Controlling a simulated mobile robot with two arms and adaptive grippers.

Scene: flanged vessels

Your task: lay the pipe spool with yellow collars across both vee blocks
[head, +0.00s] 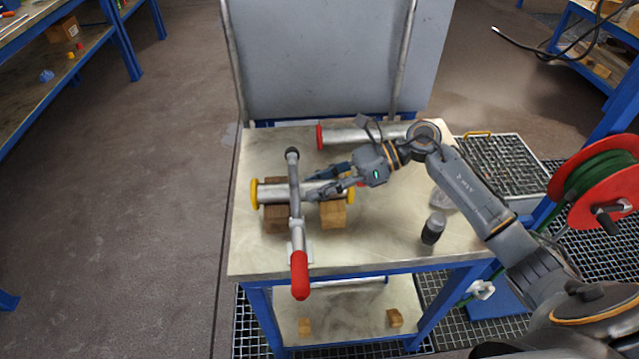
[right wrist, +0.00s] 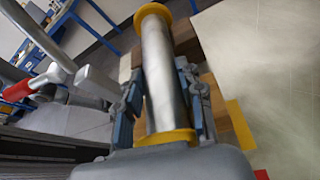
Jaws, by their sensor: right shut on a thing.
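The pipe spool with yellow collars (head: 273,191) lies left to right over the two wooden vee blocks, the left block (head: 276,221) and the right block (head: 333,216). Whether it touches both cannot be told. My right gripper (head: 314,187) is shut on the spool's pipe, nearer its right collar. In the right wrist view the pipe (right wrist: 161,75) runs between my fingers (right wrist: 163,105), with one yellow collar close to the palm and the other at the far end. Wood shows beneath it. My left gripper is not in view.
A grey bar tool with a red handle (head: 299,275) stands across the spool's middle in the picture. A second spool with a red collar (head: 345,138) lies at the back. A dark bottle (head: 433,229) stands at right.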

